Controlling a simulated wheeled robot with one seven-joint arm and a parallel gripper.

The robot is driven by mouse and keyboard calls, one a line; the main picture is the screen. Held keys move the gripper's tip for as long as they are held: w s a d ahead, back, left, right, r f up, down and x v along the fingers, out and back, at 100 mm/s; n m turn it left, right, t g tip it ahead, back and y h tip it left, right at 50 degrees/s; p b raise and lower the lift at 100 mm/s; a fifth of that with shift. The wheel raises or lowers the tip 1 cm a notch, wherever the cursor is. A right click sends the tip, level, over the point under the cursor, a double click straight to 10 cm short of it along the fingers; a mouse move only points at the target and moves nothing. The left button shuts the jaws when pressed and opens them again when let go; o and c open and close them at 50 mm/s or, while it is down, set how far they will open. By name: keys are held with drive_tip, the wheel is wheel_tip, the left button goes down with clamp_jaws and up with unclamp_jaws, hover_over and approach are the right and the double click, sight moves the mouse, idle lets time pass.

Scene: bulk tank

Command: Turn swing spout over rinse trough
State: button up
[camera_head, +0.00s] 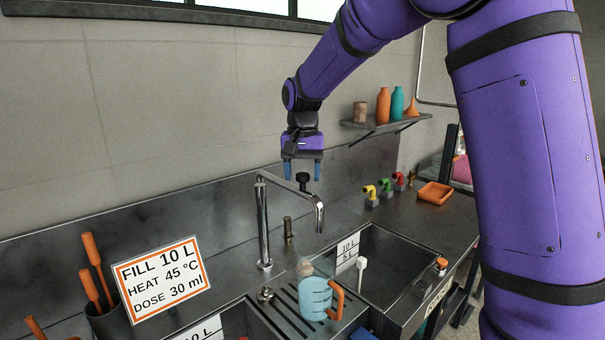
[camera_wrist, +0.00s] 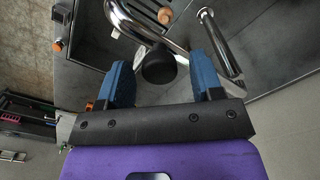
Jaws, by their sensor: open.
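The chrome swing spout (camera_head: 263,225) rises from the counter behind the sinks. Its arm reaches right and its outlet (camera_head: 319,217) hangs down near the left edge of the right basin (camera_head: 393,252). A black knob (camera_head: 303,178) stands on the spout arm. My gripper (camera_head: 302,174) points down over it, open. In the wrist view the knob (camera_wrist: 158,68) shows between the blue fingertips (camera_wrist: 162,70), with a gap on both sides. A left basin (camera_head: 243,322) is partly cut off. No label that I can read says which basin is the rinse trough.
A blue measuring jug (camera_head: 314,297) with an orange handle stands on the ribbed drainer between the basins. A sign (camera_head: 161,279) and a pot of orange-handled tools (camera_head: 106,318) are at left. Coloured taps (camera_head: 386,188) and a bottle shelf (camera_head: 386,124) are at the back right.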

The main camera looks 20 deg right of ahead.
drive_tip(key=shift+f, duration=0.2)
clamp_jaws()
